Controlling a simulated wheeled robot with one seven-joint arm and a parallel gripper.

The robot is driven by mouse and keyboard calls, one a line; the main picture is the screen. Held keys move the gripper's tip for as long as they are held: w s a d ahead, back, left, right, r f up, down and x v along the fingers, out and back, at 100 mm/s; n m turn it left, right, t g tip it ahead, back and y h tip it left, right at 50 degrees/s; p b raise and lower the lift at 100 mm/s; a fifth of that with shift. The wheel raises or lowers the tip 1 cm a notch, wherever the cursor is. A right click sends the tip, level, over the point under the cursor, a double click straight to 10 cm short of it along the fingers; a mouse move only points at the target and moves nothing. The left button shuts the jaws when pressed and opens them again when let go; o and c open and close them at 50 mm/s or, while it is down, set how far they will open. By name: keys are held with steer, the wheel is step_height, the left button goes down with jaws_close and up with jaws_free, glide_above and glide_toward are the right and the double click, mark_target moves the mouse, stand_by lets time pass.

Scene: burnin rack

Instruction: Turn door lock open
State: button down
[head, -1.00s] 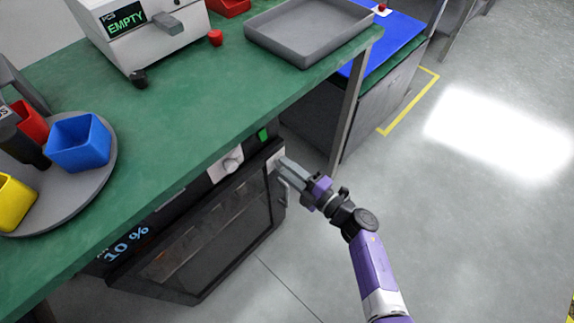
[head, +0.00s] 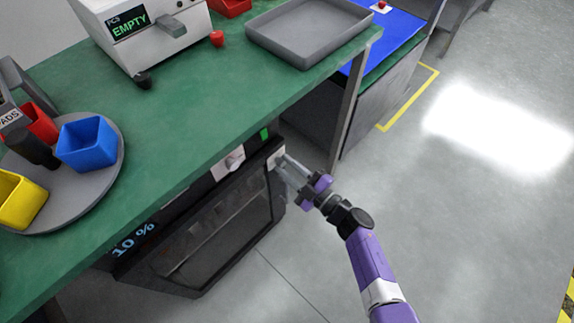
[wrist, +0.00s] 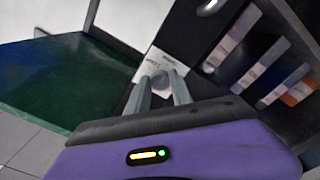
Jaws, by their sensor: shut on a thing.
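The door lock is a small round grey knob (wrist: 160,79) on a white labelled plate (wrist: 163,66), seen in the wrist view. The plate (head: 276,157) also shows at the upper right corner of the dark cabinet door (head: 215,235) in the head view. My gripper (wrist: 162,88) has its two grey fingers on either side of the knob and is shut on it. In the head view my gripper (head: 284,167) reaches the plate from the right. The knob is hidden by the fingers there, and I cannot read its turn angle.
The green bench top (head: 190,120) overhangs the cabinet. On it are a grey tray (head: 300,55), a white EMPTY machine (head: 150,45) and a round plate (head: 75,195) with a blue bin (head: 87,145) and a yellow bin (head: 20,200). A bench leg (head: 346,115) stands behind my gripper. The right floor is clear.

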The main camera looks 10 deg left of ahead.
stand_by(0.3)
steer(key=c, duration=1.1)
jaws_free()
steer(key=shift+c, duration=0.2)
steer(key=shift+d, duration=0.1)
steer(key=p+v, duration=0.2)
steer(key=v, duration=0.5)
steer(key=shift+s+d, duration=0.25)
steer(key=shift+f, duration=0.15)
